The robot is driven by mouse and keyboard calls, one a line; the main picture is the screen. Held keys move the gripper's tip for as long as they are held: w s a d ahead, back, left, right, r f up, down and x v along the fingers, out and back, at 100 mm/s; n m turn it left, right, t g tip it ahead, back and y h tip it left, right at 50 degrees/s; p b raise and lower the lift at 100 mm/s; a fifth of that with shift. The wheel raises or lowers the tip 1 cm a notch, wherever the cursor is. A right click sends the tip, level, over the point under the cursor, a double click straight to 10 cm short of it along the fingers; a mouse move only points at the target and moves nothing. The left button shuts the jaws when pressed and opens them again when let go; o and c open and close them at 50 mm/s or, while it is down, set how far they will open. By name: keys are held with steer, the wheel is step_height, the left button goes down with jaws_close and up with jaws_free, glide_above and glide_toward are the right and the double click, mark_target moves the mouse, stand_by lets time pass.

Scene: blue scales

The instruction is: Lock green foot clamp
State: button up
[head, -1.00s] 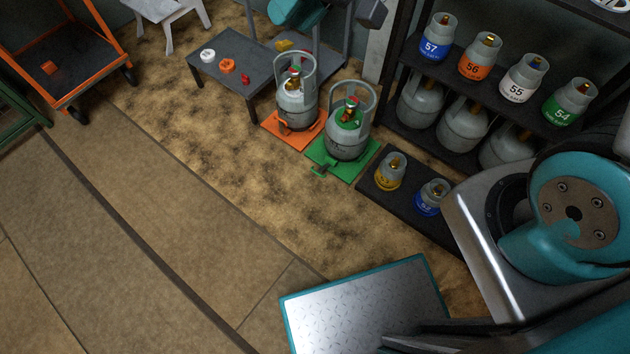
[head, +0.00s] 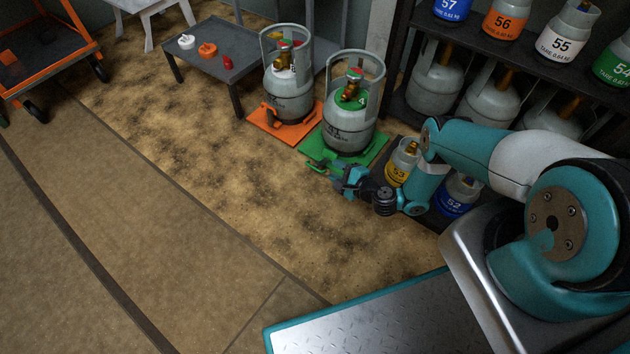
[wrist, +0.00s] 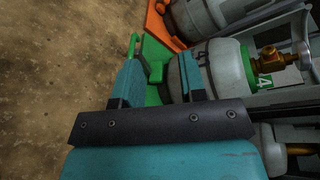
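A green base plate (head: 372,152) lies on the floor with a grey gas cylinder (head: 345,125) upright on it. Its green foot clamp (head: 318,165) sticks out at the plate's front-left edge. In the wrist view the clamp's upright green lever (wrist: 133,46) shows beyond the left finger, with a green block (wrist: 156,72) beside it. My gripper (head: 342,176) is low at the plate's front edge, close to the clamp. In the wrist view my gripper (wrist: 161,78) has its fingers apart with nothing held between them. Whether a finger touches the clamp I cannot tell.
An orange plate (head: 262,122) with another cylinder (head: 288,92) stands just left. A yellow-labelled cylinder (head: 400,160) and a blue-labelled one (head: 457,195) stand close to my arm. A shelf rack is behind. The floor (head: 240,210) at front left is clear.

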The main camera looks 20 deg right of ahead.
mark_target(316, 169)
steer(key=s+d+f+m+h+b, duration=0.1)
steer(key=s+f+m+h+b, duration=0.15)
steer(key=s+f, duration=0.4)
steer(key=shift+m+t, duration=0.25)
steer(key=shift+t, duration=0.05)
steer(key=b+x, duration=0.4)
steer(key=x, duration=0.2)
steer(key=b+x, duration=0.4)
steer(key=x, duration=0.2)
steer(key=b+x, duration=0.4)
steer(key=x, duration=0.2)
steer(key=shift+d+f, duration=0.15)
steer(key=shift+f, duration=0.15)
steer(key=shift+w, duration=0.4)
steer(key=shift+r, duration=0.1)
jaws_close()
